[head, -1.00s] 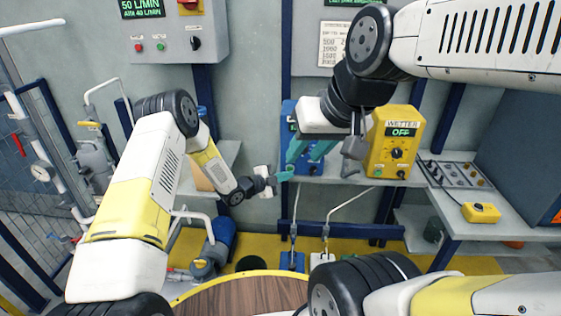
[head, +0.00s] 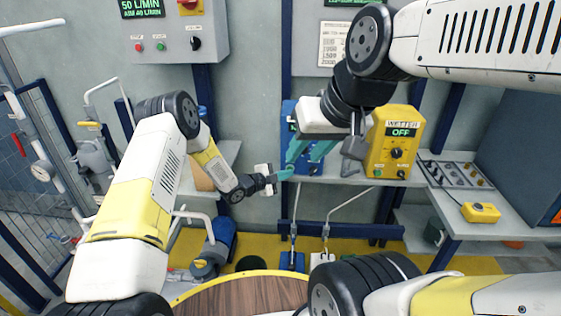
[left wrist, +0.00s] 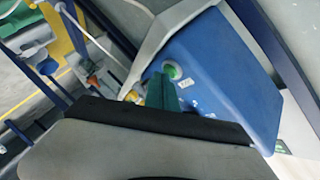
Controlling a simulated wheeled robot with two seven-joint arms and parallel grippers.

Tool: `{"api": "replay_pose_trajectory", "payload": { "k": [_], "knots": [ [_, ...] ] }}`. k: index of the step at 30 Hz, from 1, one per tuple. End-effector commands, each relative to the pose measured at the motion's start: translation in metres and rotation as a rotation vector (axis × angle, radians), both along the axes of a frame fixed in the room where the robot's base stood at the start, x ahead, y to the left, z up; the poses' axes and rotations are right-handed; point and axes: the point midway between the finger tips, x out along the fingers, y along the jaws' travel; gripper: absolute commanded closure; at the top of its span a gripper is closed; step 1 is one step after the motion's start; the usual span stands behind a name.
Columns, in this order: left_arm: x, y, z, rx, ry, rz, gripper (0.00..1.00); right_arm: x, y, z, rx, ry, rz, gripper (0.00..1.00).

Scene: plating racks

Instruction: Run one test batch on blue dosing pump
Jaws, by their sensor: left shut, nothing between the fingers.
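The blue dosing pump (head: 288,112) stands on the shelf in the head view, mostly hidden behind my right gripper. In the left wrist view it is a large tilted blue box (left wrist: 225,75) with a round green button (left wrist: 172,70) on its face. My left gripper (head: 285,174) is shut and empty, its teal fingertips at the pump's lower front. In the left wrist view the fingers (left wrist: 163,90) point at the green button, just below it; I cannot tell whether they touch. My right gripper (head: 307,154) hangs in front of the pump, its teal fingers apart.
A yellow box (head: 396,142) labelled WETTER reads OFF, right of the pump. A grey control box (head: 175,35) hangs at upper left. A side bench (head: 470,228) holds a switch panel and a small yellow box (head: 481,212). A round wooden table top (head: 240,296) is below.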

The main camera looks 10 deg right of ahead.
Motion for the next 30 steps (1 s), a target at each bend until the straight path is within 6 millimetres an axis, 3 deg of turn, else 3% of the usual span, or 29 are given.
{"api": "replay_pose_trajectory", "payload": {
  "k": [20, 30],
  "knots": [
    [0.004, -0.001, 0.000, 0.000, 0.000, 0.000, 1.00, 0.000, 0.000, 0.000, 0.000, 0.000, 0.000, 0.65],
    [-0.009, 0.003, 0.001, -0.001, 0.000, 0.001, 1.00, 0.000, 0.000, 0.000, 0.000, 0.000, 0.000, 0.65]
  ]
}}
